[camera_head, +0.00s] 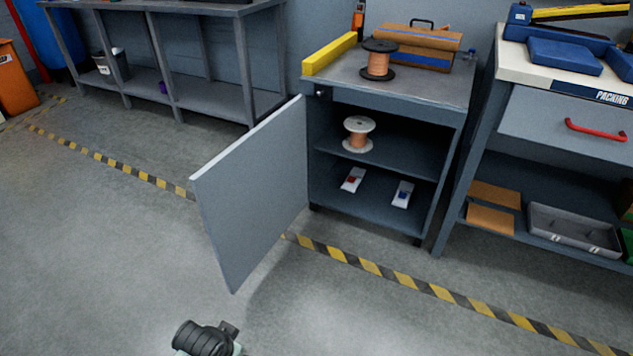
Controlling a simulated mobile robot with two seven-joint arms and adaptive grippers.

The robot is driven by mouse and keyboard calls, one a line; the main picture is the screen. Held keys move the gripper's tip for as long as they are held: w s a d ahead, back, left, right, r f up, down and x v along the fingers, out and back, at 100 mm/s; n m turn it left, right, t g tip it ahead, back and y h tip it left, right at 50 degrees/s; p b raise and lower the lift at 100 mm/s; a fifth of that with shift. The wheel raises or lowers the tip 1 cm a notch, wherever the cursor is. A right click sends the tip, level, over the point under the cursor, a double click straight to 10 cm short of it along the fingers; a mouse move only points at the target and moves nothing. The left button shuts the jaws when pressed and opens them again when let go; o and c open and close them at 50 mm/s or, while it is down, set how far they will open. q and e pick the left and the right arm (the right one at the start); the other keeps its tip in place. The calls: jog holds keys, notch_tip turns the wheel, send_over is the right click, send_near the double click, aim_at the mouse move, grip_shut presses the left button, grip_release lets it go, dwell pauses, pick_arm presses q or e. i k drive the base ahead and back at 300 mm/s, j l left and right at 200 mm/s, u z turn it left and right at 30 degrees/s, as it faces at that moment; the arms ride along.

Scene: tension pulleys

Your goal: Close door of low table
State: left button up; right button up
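The low table (395,108) is a grey cabinet against the back wall with a dark interior and a middle shelf. Its door (255,195) is a grey panel, hinged on the cabinet's left side and standing wide open toward the front left. A dark rounded part of my own arm (205,338) shows at the bottom edge, in front of the door and apart from it. Neither gripper's fingers can be seen.
A copper wire spool (358,135) stands on the inner shelf; small packets lie below. Another spool (379,60), a yellow bar (330,54) and a toolbox (417,46) are on top. A packing bench (540,75) stands close right. The floor before the door is clear.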

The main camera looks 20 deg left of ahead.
aim_at(247, 196)
jog(key=j+z, duration=0.4)
jog(key=i+j+z, duration=0.1)
jog(key=j+z, duration=0.3)
jog(key=j, duration=2.1)
